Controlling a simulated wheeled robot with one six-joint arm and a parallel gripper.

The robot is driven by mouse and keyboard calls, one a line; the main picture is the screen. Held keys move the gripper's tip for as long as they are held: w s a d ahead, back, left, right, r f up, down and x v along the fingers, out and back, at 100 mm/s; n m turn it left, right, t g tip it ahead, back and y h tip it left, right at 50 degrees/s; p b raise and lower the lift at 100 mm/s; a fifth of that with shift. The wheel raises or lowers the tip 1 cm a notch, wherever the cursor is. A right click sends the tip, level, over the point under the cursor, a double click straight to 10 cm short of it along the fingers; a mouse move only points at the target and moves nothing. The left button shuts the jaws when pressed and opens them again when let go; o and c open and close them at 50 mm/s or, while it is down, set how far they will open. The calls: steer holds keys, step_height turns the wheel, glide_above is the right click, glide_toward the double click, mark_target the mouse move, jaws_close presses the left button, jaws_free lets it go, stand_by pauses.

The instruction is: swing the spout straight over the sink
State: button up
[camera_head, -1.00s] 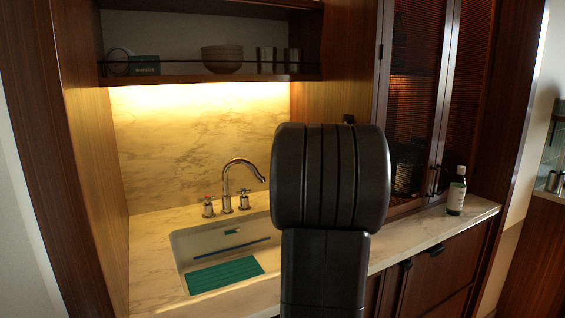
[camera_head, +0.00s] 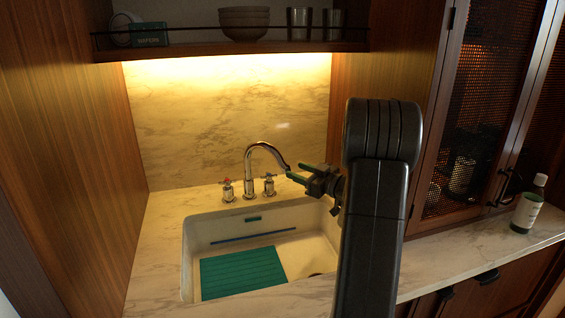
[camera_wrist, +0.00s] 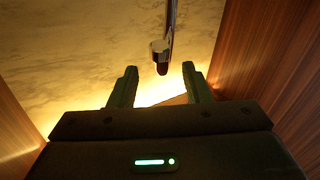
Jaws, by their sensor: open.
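The chrome gooseneck spout (camera_head: 264,148) rises behind the sink (camera_head: 195,240) and its tip points to the right in the head view. Two cross handles, the left one (camera_head: 227,190) with a red mark and the right one (camera_head: 269,185), flank its base. My gripper (camera_head: 298,173) is open, close to the spout's tip on its right side. In the wrist view the spout's end (camera_wrist: 161,55) hangs just beyond and between the two open fingers (camera_wrist: 160,88). I cannot tell whether a finger touches it.
A green mat (camera_head: 243,272) lies in the sink. A bottle (camera_head: 528,203) stands on the counter at the right. A shelf (camera_head: 230,48) with bowls and glasses hangs above. A wooden side wall (camera_head: 70,150) bounds the left, and a cabinet (camera_head: 480,110) the right.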

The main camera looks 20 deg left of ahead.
mark_target(281, 164)
steer(key=p+x, duration=0.1)
steer(key=x, duration=0.6)
steer(key=shift+w+a, duration=0.15)
steer(key=shift+a, duration=0.2)
steer(key=shift+c, duration=0.4)
jaws_close()
